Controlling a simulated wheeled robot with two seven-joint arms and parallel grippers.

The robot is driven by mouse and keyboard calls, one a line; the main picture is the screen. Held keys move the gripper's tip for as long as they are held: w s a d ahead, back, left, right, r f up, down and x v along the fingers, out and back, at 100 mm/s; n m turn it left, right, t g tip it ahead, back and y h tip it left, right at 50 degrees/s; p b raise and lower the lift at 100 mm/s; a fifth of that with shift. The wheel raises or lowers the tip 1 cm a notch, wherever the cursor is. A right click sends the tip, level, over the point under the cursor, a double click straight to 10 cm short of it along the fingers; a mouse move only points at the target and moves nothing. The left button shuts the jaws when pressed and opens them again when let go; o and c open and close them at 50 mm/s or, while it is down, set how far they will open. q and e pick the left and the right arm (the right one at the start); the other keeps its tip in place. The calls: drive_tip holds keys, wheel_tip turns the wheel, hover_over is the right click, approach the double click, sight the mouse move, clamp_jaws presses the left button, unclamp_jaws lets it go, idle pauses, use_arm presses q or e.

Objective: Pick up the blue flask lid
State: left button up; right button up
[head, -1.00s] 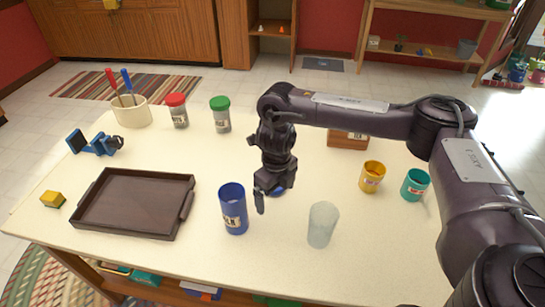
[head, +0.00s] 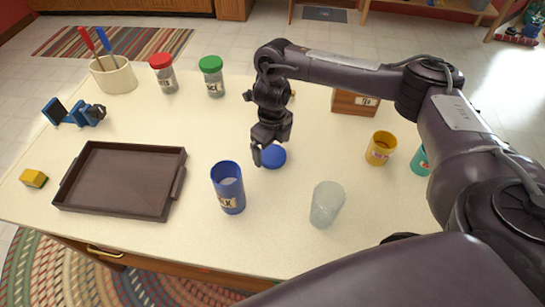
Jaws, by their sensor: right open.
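The blue flask lid (head: 273,157) is a flat round blue disc lying on the cream table. My right gripper (head: 267,150) is right above and behind it, pointing down, its fingers hiding part of the lid's left and far side. The gripper is open with nothing held; whether a finger touches the lid I cannot tell. The blue flask (head: 229,190) stands upright and open-topped to the lower left of the lid, with a pale label. My left gripper is not in view.
A frosted glass (head: 326,205) stands to the lower right of the lid. A dark tray (head: 122,203) lies at left. A yellow cup (head: 380,148) and teal cup (head: 420,162) are at right, a wooden box (head: 354,102) behind. Red-lidded (head: 163,75) and green-lidded jars (head: 212,77) stand at the back.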

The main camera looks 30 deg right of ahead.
sight(272, 154)
wheel_tip(272, 154, down, 2)
drive_tip(key=shift+f, duration=0.2)
drive_tip(key=shift+r, duration=0.1)
drive_tip(key=c, duration=1)
drive_tip(key=shift+r, duration=0.1)
drive_tip(key=shift+r+p, duration=2.7)
drive_tip(key=shift+r, duration=7.2)
